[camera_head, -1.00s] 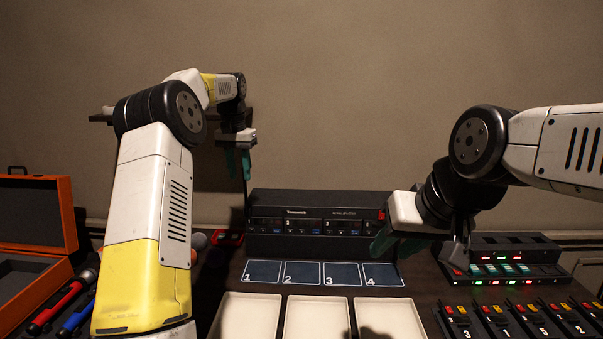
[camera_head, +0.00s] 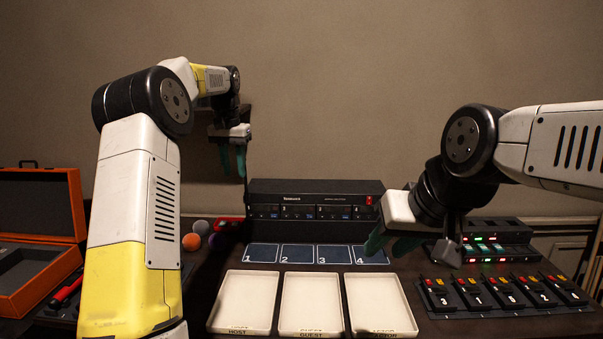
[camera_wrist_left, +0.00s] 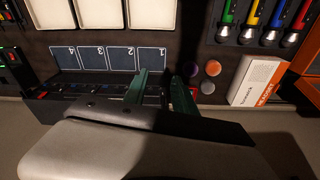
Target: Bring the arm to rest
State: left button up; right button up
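My left gripper (camera_head: 232,158) hangs with its green fingers apart and empty, left of the black rack unit (camera_head: 285,198) in the head view. Its fingers also show in the left wrist view (camera_wrist_left: 160,90), above the desk near the pad numbered 1 (camera_wrist_left: 151,59). My right gripper (camera_head: 390,243) points down with its green fingers apart, in front of the rack unit's right end. It partly covers the pad numbered 4 (camera_head: 362,260). I see nothing held in either gripper.
Pale trays (camera_head: 311,274) with name labels stand in front of the numbered pads. Receivers in a rack (camera_head: 500,297) and a lit charging dock (camera_head: 495,232) lie at right. An open orange case (camera_head: 80,205) is at left. Small foam balls (camera_head: 191,242) lie beside my left arm.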

pick_arm(q)
jog(key=s+d+r+t, duration=0.15)
jog(key=s+r, duration=0.25)
jog(key=s, duration=0.5)
jog(key=s+d+r+t, duration=0.15)
jog(key=s+r, duration=0.25)
jog(key=s, duration=0.6)
jog(key=s+d+f+n+t+h, duration=0.1)
jog(key=s+f, duration=0.3)
jog(key=s, duration=0.5)
jog(key=s+d+f+n+t+h, duration=0.1)
jog(key=s+f, duration=0.3)
jog(key=s, duration=0.5)
jog(key=shift+s+d+f, duration=0.15)
jog(key=shift+s+f, duration=0.05)
jog(key=shift+s, duration=0.1)
